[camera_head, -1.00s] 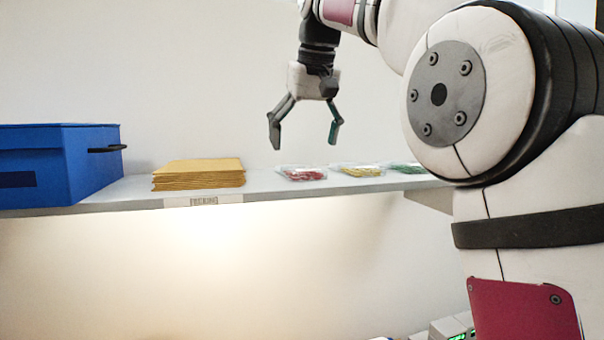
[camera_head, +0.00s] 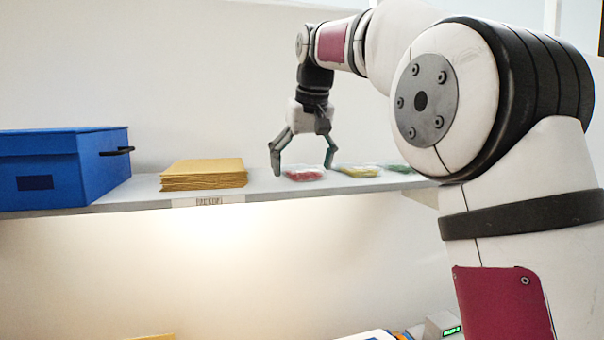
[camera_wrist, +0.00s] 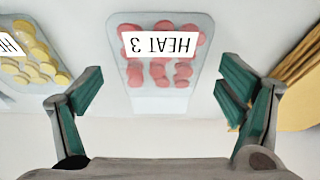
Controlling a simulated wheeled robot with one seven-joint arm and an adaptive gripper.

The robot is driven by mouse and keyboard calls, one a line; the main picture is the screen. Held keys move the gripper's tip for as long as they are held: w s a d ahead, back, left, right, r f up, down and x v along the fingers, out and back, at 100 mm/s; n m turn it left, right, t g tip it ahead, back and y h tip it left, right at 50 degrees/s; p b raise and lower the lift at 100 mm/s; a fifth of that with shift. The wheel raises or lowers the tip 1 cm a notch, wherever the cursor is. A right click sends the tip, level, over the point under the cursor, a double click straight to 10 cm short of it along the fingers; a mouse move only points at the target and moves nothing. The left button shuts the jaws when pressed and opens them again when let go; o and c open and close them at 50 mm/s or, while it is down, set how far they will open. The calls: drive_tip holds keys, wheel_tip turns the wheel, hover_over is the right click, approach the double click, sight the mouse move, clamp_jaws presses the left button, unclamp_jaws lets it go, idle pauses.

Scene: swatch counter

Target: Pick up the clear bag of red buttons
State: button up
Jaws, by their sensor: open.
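The clear bag of red buttons (camera_head: 304,174) lies flat on the shelf. In the wrist view the bag (camera_wrist: 158,77) shows red discs and a white label that reads "HEAT 3" upside down. My gripper (camera_head: 303,170) is open, its fingers pointing down around the bag's place on the shelf. In the wrist view the fingers of my gripper (camera_wrist: 157,107) are spread wide, with the bag ahead and between them, apart from both. I cannot tell the exact height of the fingertips above the shelf.
A bag of yellow buttons (camera_head: 358,171) and a bag of green ones (camera_head: 398,168) lie to the right. A stack of yellow-brown envelopes (camera_head: 203,175) and a blue box (camera_head: 75,165) stand to the left on the shelf (camera_head: 115,198). A wall is behind.

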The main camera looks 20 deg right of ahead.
drive_tip(key=shift+f, duration=0.2)
idle(0.4)
drive_tip(key=shift+f, duration=0.1)
drive_tip(key=c, duration=1.2)
